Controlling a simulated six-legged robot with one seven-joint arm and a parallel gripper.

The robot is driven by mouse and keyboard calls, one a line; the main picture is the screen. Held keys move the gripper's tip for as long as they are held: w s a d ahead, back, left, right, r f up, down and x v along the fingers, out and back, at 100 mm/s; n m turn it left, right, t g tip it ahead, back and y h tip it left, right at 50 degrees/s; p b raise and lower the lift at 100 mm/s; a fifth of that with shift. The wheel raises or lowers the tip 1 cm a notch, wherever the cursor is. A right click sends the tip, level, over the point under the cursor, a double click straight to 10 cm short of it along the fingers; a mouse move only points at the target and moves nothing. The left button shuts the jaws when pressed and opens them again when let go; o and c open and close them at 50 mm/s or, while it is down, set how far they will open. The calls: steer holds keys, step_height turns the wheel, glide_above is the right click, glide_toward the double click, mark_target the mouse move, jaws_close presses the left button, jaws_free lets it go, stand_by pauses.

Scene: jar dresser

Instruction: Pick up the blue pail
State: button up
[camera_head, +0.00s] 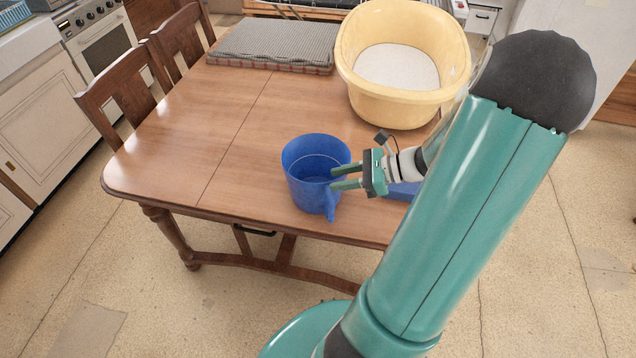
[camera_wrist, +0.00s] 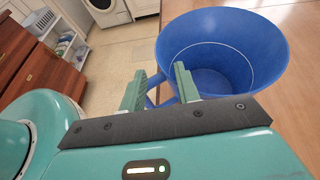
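The blue pail (camera_head: 308,190) stands upright on the wooden table (camera_head: 232,130), near its front edge. Its spout or handle points toward the front. My gripper (camera_head: 338,178) is at the pail's right side, with its two green fingers apart and reaching to the rim. In the wrist view the blue pail (camera_wrist: 222,50) fills the upper right, and my gripper (camera_wrist: 160,88) has its fingers spread, with a blue part of the pail showing between them. I cannot tell whether the fingers touch the pail.
A yellow tub (camera_head: 402,62) with a white bottom stands on the table behind my gripper. A grey dish mat (camera_head: 275,44) lies at the far side. A blue object (camera_head: 402,190) is partly hidden behind my arm. Wooden chairs (camera_head: 125,95) stand at the left. The table's left part is clear.

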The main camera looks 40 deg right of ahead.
mark_target(319, 184)
steer(key=x, duration=0.5)
steer(key=c, duration=0.7)
steer(key=shift+f, duration=0.1)
stand_by(0.9)
